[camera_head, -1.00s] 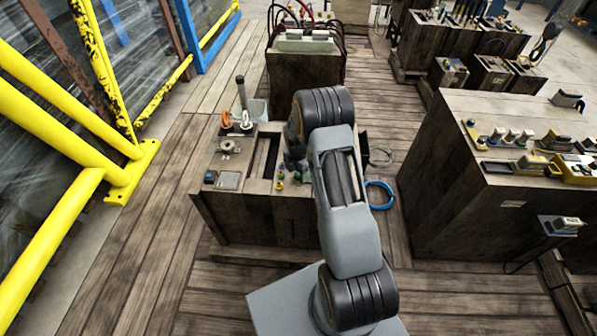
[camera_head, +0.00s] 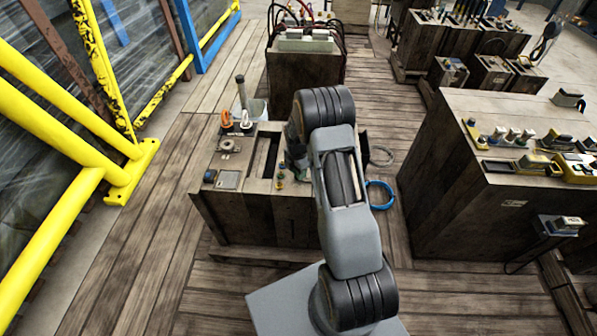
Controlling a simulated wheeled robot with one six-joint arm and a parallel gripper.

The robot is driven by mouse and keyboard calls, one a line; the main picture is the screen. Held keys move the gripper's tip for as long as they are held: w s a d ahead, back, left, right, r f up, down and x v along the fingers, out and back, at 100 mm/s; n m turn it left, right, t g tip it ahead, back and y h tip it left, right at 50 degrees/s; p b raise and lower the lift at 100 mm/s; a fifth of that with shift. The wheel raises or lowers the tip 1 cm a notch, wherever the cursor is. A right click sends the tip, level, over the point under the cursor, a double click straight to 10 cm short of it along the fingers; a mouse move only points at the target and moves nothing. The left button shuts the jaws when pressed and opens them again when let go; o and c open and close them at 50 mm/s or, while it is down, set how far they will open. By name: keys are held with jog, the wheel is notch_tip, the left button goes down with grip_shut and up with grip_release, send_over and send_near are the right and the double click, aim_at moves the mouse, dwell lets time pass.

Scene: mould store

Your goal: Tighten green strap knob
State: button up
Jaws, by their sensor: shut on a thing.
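The wooden crate-like bench (camera_head: 225,206) stands in front of me, with small fittings on its top. My gripper (camera_head: 299,174) points down over the right part of this top, just right of the long dark slot. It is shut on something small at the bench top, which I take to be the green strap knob. The knob and fingertips are mostly hidden by my wrist and arm, so its colour and seating are not clear. Small green, yellow and blue pieces (camera_head: 281,178) stand just left of the gripper.
Orange and white shackles (camera_head: 227,119) stand at the bench's back left, near a grey pot with an upright rod (camera_head: 241,92). A larger wooden bench (camera_head: 440,170) stands further right. Yellow rails (camera_head: 70,120) line the left.

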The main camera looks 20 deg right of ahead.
jog(key=m+b, duration=0.1)
jog(key=m, duration=0.3)
jog(key=m+b, duration=0.1)
jog(key=m, duration=0.4)
jog(key=shift+y, duration=0.3)
jog(key=m+b, duration=0.1)
jog(key=m, duration=0.3)
jog(key=shift+m, duration=0.3)
jog(key=m+b, duration=0.1)
jog(key=m, duration=0.3)
jog(key=shift+d, duration=0.1)
jog(key=m, duration=0.4)
jog(key=shift+s+t, duration=0.1)
jog(key=shift+t, duration=0.2)
jog(key=m, duration=0.4)
jog(key=shift+m, duration=0.3)
jog(key=m, duration=0.4)
jog(key=shift+m+t, duration=0.3)
jog(key=shift+m, duration=1.9)
